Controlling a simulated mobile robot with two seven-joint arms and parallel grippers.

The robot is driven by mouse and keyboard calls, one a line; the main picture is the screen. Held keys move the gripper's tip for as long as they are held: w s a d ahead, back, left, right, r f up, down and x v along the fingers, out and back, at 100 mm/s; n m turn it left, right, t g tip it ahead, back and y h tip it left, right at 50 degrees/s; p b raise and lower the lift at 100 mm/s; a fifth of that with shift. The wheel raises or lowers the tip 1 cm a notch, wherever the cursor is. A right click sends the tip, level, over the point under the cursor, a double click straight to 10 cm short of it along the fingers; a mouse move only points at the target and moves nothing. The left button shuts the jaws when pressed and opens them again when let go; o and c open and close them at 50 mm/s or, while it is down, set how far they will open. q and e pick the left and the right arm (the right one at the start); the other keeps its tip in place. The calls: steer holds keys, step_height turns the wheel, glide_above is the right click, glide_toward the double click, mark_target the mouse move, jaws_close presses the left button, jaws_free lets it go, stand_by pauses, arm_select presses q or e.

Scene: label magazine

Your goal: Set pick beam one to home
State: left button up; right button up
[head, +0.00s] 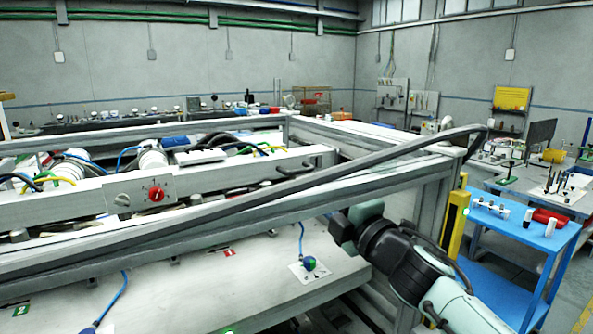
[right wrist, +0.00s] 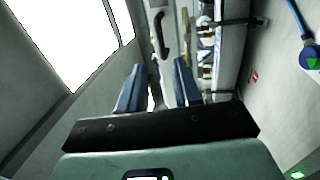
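A long white beam (head: 225,177) lies across the machine in the head view. I cannot tell for sure that this is pick beam one. A dark handle also shows in the right wrist view (right wrist: 160,36), beyond my fingers. My right gripper (right wrist: 158,88) is open, its two blue fingers apart with nothing between them. In the head view its arm comes in from the lower right, below the frame rail; the fingers are not clear there. My left gripper is out of view.
A grey frame rail (head: 240,208) runs diagonally in front of the beam. Below it is a pale deck (head: 265,268) with a blue-cabled round part (head: 310,263). A yellow post (head: 455,222) and a blue cart (head: 525,224) stand at the right.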

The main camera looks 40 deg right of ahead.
mark_target(299, 171)
steer(key=w, duration=0.3)
steer(key=w+r+p, duration=0.1)
steer(key=w, duration=0.3)
steer(key=w+d+p, duration=0.1)
steer(key=w, duration=0.2)
steer(key=shift+w+d+r, duration=0.1)
steer(key=shift+w+r, duration=0.25)
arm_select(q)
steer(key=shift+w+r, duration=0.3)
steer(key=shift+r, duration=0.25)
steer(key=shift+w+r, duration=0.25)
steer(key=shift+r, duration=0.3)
arm_select(e)
jaws_close()
